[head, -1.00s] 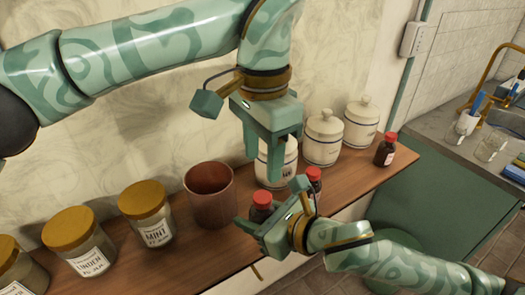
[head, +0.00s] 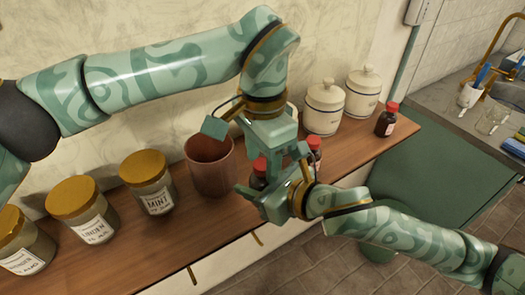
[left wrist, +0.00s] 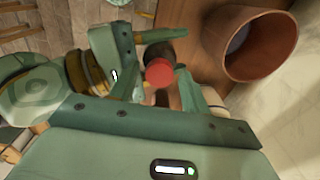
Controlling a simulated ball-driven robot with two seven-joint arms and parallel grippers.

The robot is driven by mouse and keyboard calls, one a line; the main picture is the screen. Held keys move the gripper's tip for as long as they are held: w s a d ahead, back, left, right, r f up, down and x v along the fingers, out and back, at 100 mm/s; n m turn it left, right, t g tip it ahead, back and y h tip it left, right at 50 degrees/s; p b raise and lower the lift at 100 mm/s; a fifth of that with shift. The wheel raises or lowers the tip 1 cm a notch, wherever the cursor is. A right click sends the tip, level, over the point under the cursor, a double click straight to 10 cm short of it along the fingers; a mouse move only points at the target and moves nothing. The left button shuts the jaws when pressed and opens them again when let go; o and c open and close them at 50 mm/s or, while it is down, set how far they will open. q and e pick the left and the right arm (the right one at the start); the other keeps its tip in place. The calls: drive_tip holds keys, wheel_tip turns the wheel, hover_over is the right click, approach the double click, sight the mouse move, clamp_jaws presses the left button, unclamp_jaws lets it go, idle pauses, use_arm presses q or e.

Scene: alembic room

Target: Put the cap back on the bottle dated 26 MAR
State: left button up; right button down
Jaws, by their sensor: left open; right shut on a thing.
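A dark bottle (head: 258,181) with a red cap (head: 259,164) on top stands at the shelf's front edge. My right gripper (head: 266,190) is shut on it. My left gripper (head: 272,152) is open, pointing down just above this bottle and partly hiding it. In the left wrist view, the red cap (left wrist: 160,72) lies between or just beyond my left fingers, not visibly gripped. A second red-capped bottle (head: 315,150) stands just right, partly hidden. A third red-capped bottle (head: 386,122) stands at the shelf's right end. No date is readable on any label.
A reddish-brown pot (head: 211,168) stands close left of the held bottle. A mint jar (head: 148,185) and linden jars stand further left. White lidded canisters (head: 324,108) stand behind. A sink counter (head: 450,120) lies at right. The shelf's front strip (head: 190,235) is clear.

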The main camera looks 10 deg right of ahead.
use_arm(q)
drive_tip(key=c, duration=1)
drive_tip(key=m, duration=0.3)
drive_tip(key=shift+w+m, duration=0.1)
drive_tip(key=shift+m, duration=0.2)
drive_tip(key=m, duration=0.6)
drive_tip(key=shift+m, duration=0.3)
drive_tip(key=m, duration=0.5)
drive_tip(key=shift+m, duration=0.3)
drive_tip(key=m, duration=0.3)
drive_tip(key=shift+m, duration=0.3)
drive_tip(key=o, duration=1.1)
drive_tip(key=shift+c, duration=0.2)
drive_tip(key=shift+r, duration=0.1)
